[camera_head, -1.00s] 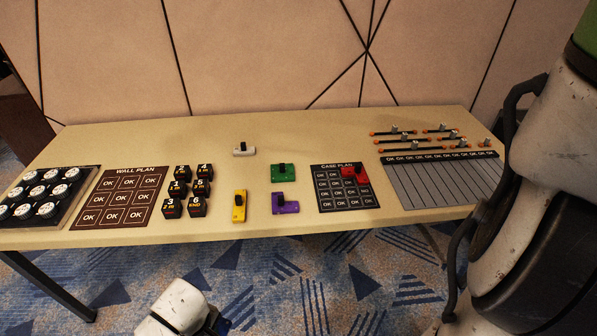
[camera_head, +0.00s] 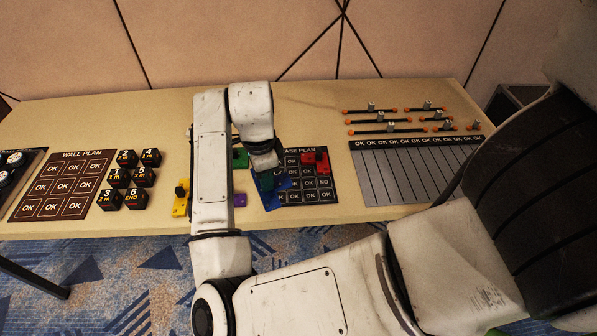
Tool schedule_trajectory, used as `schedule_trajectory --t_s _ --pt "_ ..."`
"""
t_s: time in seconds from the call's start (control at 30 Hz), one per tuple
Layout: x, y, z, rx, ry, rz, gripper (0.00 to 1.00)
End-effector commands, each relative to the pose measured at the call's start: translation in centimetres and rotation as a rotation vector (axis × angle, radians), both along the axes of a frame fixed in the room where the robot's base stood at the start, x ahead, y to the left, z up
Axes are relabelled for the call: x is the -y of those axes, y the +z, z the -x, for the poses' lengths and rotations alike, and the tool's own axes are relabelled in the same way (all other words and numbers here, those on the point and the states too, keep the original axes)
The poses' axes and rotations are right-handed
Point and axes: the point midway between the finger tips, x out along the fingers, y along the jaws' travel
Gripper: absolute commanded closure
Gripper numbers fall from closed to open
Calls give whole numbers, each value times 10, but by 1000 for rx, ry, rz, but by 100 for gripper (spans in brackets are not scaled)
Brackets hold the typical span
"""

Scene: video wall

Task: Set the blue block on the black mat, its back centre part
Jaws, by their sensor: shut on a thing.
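The blue block (camera_head: 274,199) is in my gripper (camera_head: 267,178), over the left side of the black mat marked CASE PLAN (camera_head: 322,196). It covers part of the mat's left columns. I cannot tell whether it touches the mat or hangs above it. My gripper points down and is shut on the block; its fingers are mostly hidden by the wrist. A red block (camera_head: 322,158) lies on the mat's back right part. My arm hides the mat's back left corner.
A green block (camera_head: 241,159), a purple block (camera_head: 239,200) and a yellow block (camera_head: 180,208) lie left of the mat, partly behind my arm. Black numbered cubes (camera_head: 118,178) and a brown WALL PLAN board (camera_head: 74,158) are further left. A grey slotted board (camera_head: 400,185) and small rods (camera_head: 386,131) lie right.

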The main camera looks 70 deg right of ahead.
Motion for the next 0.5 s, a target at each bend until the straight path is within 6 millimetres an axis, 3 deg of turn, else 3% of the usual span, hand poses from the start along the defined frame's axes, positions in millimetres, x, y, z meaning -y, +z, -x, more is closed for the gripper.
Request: schedule_trajectory --t_s 0.1,0.23,0.5 --pt "16 14 15 6 -203 -7 100" --pt "25 19 23 7 -302 -11 100" --pt "68 0 24 2 -318 -10 100"
